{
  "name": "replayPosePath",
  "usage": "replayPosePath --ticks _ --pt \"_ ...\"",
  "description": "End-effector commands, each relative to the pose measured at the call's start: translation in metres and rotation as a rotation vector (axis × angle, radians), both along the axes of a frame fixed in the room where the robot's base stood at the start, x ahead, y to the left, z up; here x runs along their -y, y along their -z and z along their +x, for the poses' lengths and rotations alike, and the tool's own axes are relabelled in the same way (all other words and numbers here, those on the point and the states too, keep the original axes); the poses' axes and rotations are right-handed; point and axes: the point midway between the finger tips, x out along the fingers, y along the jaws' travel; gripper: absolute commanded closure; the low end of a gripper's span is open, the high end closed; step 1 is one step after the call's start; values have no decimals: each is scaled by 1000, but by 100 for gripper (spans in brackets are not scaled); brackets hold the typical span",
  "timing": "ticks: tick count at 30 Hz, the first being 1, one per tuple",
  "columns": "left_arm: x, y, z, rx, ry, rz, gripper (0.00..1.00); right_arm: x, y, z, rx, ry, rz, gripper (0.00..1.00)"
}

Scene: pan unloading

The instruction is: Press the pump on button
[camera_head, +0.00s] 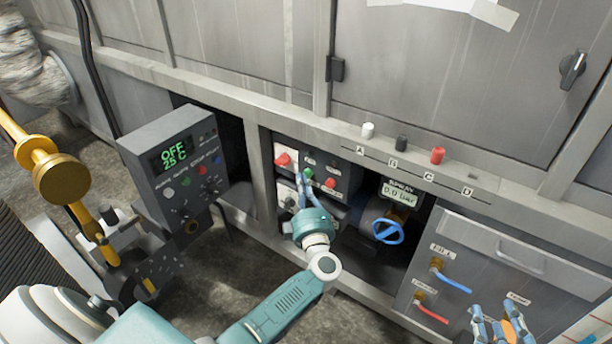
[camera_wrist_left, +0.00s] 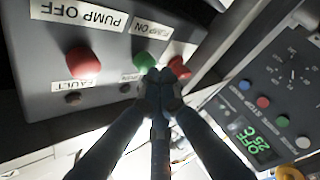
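The green PUMP ON button (camera_head: 308,172) is on a grey control panel under the counter, between two red controls. It also shows in the left wrist view (camera_wrist_left: 145,60), beside the red PUMP OFF button (camera_wrist_left: 82,60). My left gripper (camera_head: 303,182) points at the panel with its fingers together and nothing seen between them. In the left wrist view its fingertips (camera_wrist_left: 161,78) overlap the lower right edge of the green button. I cannot tell whether they touch it. My right gripper (camera_head: 503,328) is at the bottom right, partly cut off, its fingers around or in front of an orange part.
A grey control box (camera_head: 172,160) reading OFF 25 C stands to the left. A metal frame surrounds the recess. A drawer unit with hoses stands at the right.

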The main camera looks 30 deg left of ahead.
Motion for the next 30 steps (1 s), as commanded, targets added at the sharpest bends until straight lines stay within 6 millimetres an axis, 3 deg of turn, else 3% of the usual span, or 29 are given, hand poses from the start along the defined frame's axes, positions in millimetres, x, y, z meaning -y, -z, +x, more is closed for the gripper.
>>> replayPosePath --ticks 30 --pt "1 0 7 1 0 -1 100 -3 -11 5 50 -4 12 62"
